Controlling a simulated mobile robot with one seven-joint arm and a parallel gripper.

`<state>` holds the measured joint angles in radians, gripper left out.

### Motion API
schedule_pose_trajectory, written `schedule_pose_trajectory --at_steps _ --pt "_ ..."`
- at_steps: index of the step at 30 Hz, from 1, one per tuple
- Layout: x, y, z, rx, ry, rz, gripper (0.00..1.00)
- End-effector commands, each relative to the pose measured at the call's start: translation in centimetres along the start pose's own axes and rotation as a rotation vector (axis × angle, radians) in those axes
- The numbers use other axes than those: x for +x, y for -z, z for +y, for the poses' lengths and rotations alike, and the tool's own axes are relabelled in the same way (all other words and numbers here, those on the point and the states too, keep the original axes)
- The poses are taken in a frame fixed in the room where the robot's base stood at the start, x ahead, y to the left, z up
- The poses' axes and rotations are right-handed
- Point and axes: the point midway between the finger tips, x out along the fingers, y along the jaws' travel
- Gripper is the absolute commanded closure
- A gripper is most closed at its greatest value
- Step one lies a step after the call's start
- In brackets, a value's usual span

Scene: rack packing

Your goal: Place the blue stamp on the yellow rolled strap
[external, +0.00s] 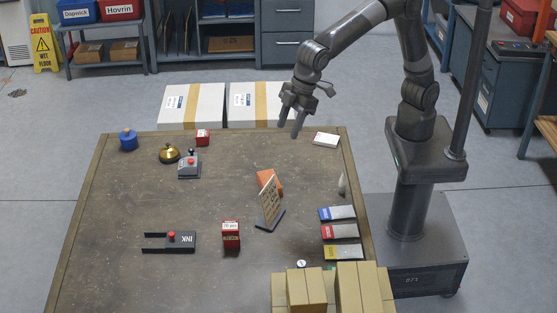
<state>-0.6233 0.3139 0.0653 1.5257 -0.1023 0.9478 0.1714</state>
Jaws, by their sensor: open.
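A small blue round object with a knob on top (128,140), which looks like the blue stamp, stands upright at the back left corner of the table (130,200). I cannot make out a yellow rolled strap. A gold dome like a bell (169,154) sits right of the blue object. A flat packet with a yellow end (343,252) lies at the front right. My gripper (289,129) is open and empty, fingers pointing down, over the table's back edge, far right of the blue object.
A tilted sign (269,202) and an orange block (269,182) are mid-table. Cardboard boxes (306,288) fill the front right. The left middle is clear.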

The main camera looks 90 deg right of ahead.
Motion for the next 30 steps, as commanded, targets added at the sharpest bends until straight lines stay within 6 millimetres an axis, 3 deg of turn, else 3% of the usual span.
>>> schedule_pose_trajectory --at_steps 1,6,15,21,27,30 --pt "-1.8 -1.2 2.3 0.027 -0.012 0.009 0.53" --pt "-6.3 -6.3 8.5 0.107 -0.046 0.028 0.53" --pt "-12.3 -17.7 16.1 0.251 -0.108 0.060 0.53" --pt "-14.4 -26.2 18.7 0.348 -0.149 0.082 0.53" --pt "-15.0 -34.2 19.4 0.440 -0.185 0.105 0.53" --pt "-14.7 -37.2 19.4 0.475 -0.199 0.113 0.53"
